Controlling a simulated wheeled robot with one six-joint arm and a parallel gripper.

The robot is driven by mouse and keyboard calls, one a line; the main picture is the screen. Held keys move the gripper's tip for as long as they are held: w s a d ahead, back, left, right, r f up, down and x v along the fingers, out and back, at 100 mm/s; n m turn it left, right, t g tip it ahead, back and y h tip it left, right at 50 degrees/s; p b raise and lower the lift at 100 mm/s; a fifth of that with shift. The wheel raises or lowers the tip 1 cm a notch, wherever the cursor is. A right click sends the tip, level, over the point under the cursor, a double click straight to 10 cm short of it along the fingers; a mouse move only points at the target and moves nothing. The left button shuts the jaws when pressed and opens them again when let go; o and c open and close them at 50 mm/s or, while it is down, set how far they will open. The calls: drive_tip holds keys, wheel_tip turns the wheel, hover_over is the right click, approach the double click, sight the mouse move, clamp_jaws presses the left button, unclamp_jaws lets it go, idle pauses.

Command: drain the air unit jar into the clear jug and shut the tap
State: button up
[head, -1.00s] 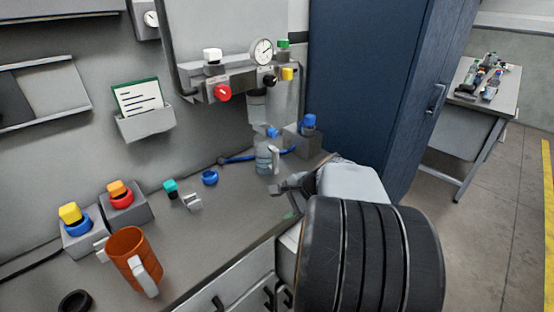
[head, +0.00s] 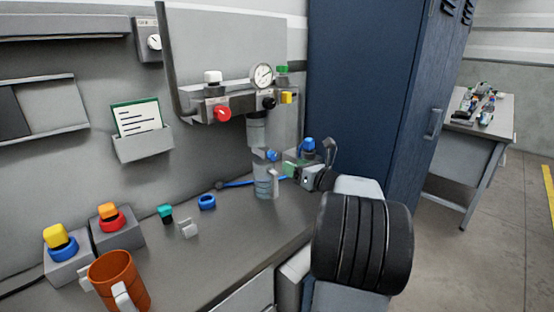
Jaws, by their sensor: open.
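The air unit (head: 240,102) is on the back panel, with a red knob, a round gauge and a black knob. Its grey translucent jar (head: 257,130) hangs below. A small blue tap (head: 271,155) shows under the jar, above the clear jug. The clear jug (head: 262,182) stands on the bench beneath the jar, with its pale handle to the right. My gripper (head: 292,170) is open, just right of the tap and jug, at about tap height in the picture. I cannot tell whether it touches anything. The tap's position and the liquid level are too small to read.
A blue-capped thing (head: 308,146) is partly hidden behind my gripper. A blue hose (head: 238,184) lies behind the jug. A blue ring (head: 207,202), a teal-topped piece (head: 166,213) and an orange mug (head: 118,279) stand left. A blue cabinet (head: 370,90) bounds the right.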

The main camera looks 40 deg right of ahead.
sight(274, 157)
drive_tip(key=w, duration=0.5)
drive_tip(key=w+a, duration=0.1)
drive_tip(key=w, duration=0.2)
drive_tip(key=shift+w+a, duration=0.1)
drive_tip(key=shift+w, duration=0.15)
drive_tip(key=shift+c, duration=0.2)
drive_tip(key=c, duration=0.9)
